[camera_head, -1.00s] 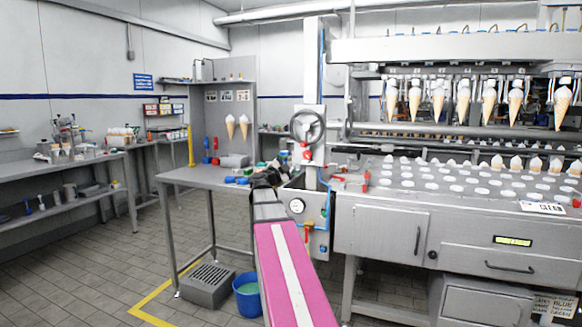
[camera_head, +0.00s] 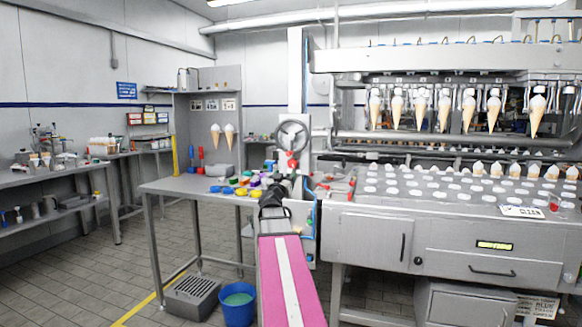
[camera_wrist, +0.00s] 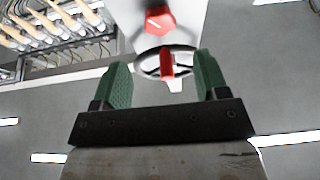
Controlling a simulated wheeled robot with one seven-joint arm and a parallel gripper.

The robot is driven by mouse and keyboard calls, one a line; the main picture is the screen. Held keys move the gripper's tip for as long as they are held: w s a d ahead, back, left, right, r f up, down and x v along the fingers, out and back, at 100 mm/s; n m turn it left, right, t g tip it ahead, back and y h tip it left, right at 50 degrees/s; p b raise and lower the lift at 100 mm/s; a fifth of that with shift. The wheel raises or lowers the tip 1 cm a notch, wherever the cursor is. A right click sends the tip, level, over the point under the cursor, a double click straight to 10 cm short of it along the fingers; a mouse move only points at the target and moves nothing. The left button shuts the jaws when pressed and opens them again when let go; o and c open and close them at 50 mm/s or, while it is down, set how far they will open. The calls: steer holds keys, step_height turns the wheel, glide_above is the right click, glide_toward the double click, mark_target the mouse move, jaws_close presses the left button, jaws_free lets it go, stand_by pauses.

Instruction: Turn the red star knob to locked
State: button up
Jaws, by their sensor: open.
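The red star knob (camera_wrist: 158,20) shows in the wrist view at the top, with a white mark on its face. In the head view it is a small red spot (camera_head: 293,164) below the grey handwheel (camera_head: 292,136) on the white column. The handwheel also shows in the wrist view (camera_wrist: 148,65), with a red grip in front of it. My gripper (camera_wrist: 163,72) has its green fingers wide apart with nothing held between them. The knob is apart from the fingers, ahead of them. In the head view my gripper (camera_head: 274,188) is dark and small, just below the knob.
A grey table (camera_head: 165,187) with several coloured pieces stands left of the column. The cone machine (camera_head: 375,235) fills the right. A blue bucket (camera_head: 237,308) and a grey crate (camera_head: 192,300) are on the floor. The floor at left is open.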

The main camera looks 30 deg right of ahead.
mark_target(292, 164)
steer(key=x, duration=0.8)
steer(key=shift+w+d, duration=0.1)
steer(key=shift+d, duration=0.05)
steer(key=c, duration=0.9)
